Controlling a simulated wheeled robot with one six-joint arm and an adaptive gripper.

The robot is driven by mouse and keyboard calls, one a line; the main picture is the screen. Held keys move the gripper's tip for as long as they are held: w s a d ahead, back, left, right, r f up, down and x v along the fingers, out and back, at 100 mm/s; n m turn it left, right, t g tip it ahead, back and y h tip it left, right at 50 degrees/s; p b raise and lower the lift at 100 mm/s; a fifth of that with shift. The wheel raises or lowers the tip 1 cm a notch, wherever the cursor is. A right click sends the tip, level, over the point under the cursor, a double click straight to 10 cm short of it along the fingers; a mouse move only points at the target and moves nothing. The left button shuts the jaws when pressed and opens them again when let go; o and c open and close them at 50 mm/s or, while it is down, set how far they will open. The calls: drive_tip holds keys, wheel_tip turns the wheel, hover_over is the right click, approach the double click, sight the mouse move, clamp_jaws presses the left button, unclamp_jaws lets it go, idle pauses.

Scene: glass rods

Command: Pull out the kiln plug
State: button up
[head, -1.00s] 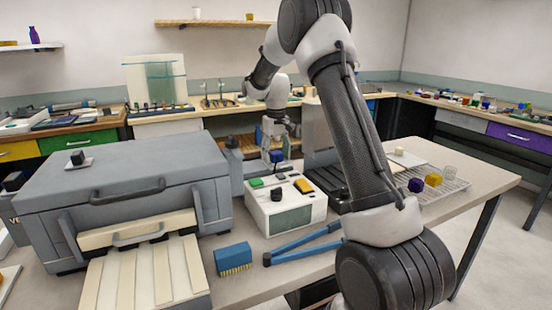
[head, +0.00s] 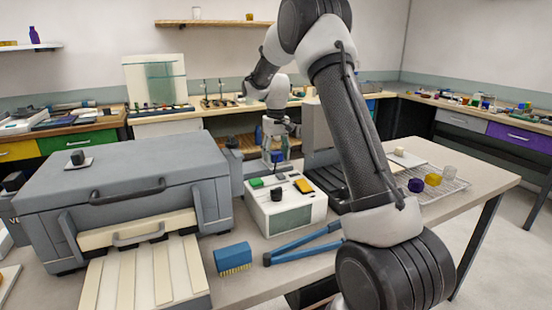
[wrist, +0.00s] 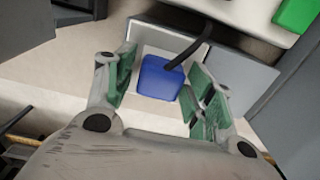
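The kiln plug is a blue block (wrist: 160,78) with a dark cable running from its upper right in the wrist view. It sits over a pale patch next to grey panels. In the head view its blue (head: 278,156) shows behind the control box. My gripper (wrist: 162,88) is open, with a green-padded finger on each side of the plug. Gaps show between the pads and the plug. In the head view my gripper (head: 276,153) reaches down at the plug and partly covers it.
The grey kiln (head: 130,180) stands at left. A white control box (head: 287,215) with coloured buttons is just in front of the plug. A blue brush (head: 233,257) and blue tongs (head: 305,245) lie in front. A rack (head: 440,186) stands right.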

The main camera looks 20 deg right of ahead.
sight(276, 152)
drive_tip(key=c, duration=1)
drive_tip(key=shift+r, duration=2.95)
clamp_jaws()
